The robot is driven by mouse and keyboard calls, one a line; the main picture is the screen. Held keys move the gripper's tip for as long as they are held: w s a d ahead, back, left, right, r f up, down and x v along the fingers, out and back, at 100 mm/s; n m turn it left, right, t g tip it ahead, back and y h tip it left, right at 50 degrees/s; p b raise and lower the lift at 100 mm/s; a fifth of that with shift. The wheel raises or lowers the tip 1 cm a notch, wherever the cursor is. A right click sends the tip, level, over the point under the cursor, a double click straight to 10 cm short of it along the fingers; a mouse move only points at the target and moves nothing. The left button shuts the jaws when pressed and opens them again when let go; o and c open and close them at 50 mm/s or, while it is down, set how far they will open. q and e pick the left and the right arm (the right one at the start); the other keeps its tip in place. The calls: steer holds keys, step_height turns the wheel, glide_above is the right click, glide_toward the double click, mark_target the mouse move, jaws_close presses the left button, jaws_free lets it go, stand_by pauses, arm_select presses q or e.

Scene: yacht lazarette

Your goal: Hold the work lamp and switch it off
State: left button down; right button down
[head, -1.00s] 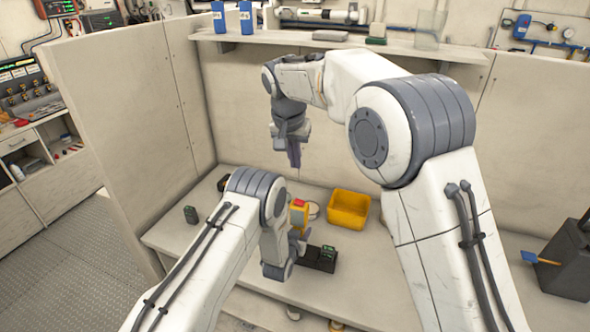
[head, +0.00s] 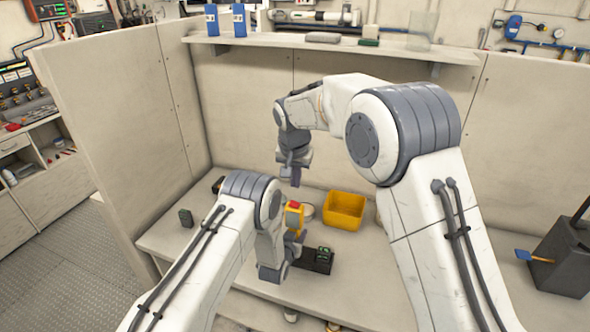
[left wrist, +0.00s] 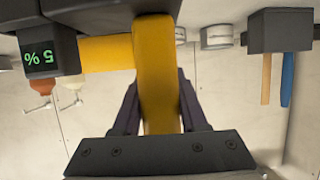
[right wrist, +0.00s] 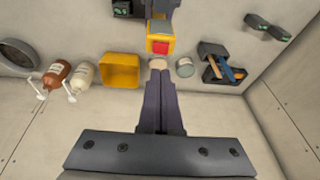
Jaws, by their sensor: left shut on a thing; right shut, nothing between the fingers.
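The work lamp (head: 294,218) is yellow, with a red button (head: 294,205) on its top. My left gripper (left wrist: 157,115) is shut on the lamp's yellow body (left wrist: 155,60), which stands between its dark fingers in the left wrist view. My right gripper (head: 291,180) is shut and empty, pointing down, above and apart from the lamp. In the right wrist view the red button (right wrist: 160,47) lies just beyond the closed fingertips (right wrist: 159,72). A black unit with a green display (left wrist: 40,57), reading 5 %, is beside the lamp; whether they are joined is unclear. My left arm hides part of the lamp.
A yellow bin (head: 344,210) stands right of the lamp on the bench (head: 205,270). A round can (right wrist: 185,67) and a black holder with tools (right wrist: 222,66) stand near the lamp. A shelf (head: 330,46) crosses the back wall. A dark box (head: 563,262) stands at the right.

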mark_target(293, 202)
steer(key=x, duration=0.6)
steer(key=shift+s+a+f, duration=0.3)
steer(key=shift+s+a, duration=0.05)
steer(key=shift+s, duration=0.05)
